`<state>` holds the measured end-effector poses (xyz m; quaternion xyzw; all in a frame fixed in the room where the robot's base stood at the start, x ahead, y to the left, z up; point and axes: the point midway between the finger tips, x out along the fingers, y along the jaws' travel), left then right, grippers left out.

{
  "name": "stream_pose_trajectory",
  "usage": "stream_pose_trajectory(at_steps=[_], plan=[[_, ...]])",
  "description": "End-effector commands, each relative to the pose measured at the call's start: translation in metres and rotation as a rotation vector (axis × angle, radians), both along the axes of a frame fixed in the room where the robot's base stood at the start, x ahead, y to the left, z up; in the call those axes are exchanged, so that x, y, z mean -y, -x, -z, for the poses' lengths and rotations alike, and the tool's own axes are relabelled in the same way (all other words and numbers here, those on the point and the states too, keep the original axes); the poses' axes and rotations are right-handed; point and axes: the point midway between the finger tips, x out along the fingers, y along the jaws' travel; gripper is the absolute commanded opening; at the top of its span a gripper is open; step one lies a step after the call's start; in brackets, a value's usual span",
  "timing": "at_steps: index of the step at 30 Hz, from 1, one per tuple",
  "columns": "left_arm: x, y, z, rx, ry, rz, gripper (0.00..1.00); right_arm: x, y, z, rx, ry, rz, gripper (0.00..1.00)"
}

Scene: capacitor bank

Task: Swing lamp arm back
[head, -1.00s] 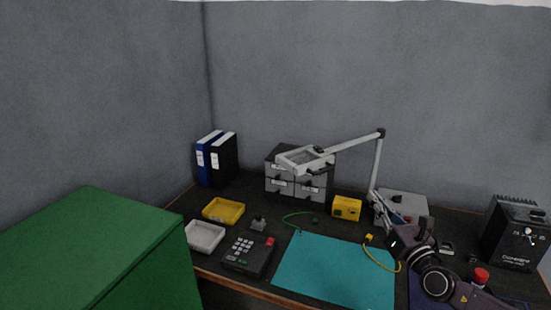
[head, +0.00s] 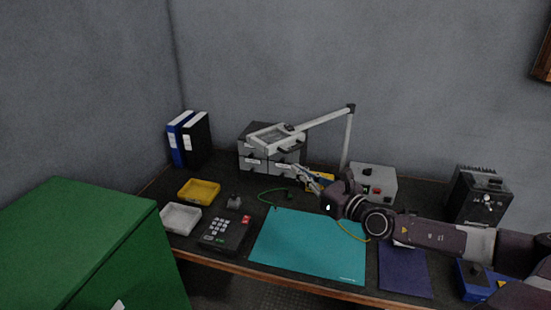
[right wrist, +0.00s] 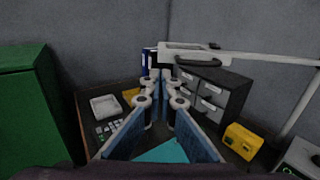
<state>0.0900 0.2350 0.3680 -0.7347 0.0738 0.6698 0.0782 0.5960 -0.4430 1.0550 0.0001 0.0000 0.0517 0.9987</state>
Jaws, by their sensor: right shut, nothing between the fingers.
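The lamp has a grey arm (head: 322,119) on an upright post at the back of the bench. Its rectangular head (head: 275,137) hangs in front of the grey drawer cabinet. In the right wrist view the lamp head (right wrist: 195,52) is ahead and above my fingers, with the arm running off to the right. My right gripper (head: 301,174) is shut and empty, below and a little right of the lamp head, apart from it as far as I can tell. In the right wrist view its fingers (right wrist: 159,80) meet in the middle. My left gripper is not in view.
The drawer cabinet (head: 252,159) and a yellow box (head: 322,181) stand behind my right gripper. A grey box with a red button (head: 373,184) is to the right. A teal mat (head: 305,243), keypad (head: 224,233) and trays are in front. A green cabinet (head: 80,230) stands left.

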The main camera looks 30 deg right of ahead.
Motion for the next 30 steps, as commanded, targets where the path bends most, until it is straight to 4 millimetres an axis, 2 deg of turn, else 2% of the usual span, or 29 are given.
stream_pose_trajectory(at_steps=[16,30], plan=[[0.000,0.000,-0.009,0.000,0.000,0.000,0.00,-0.006,-0.039,-0.003,0.004,-0.002,-0.003,0.00],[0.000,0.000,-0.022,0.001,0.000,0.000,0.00,-0.010,-0.088,-0.002,0.003,-0.002,-0.002,0.00]])
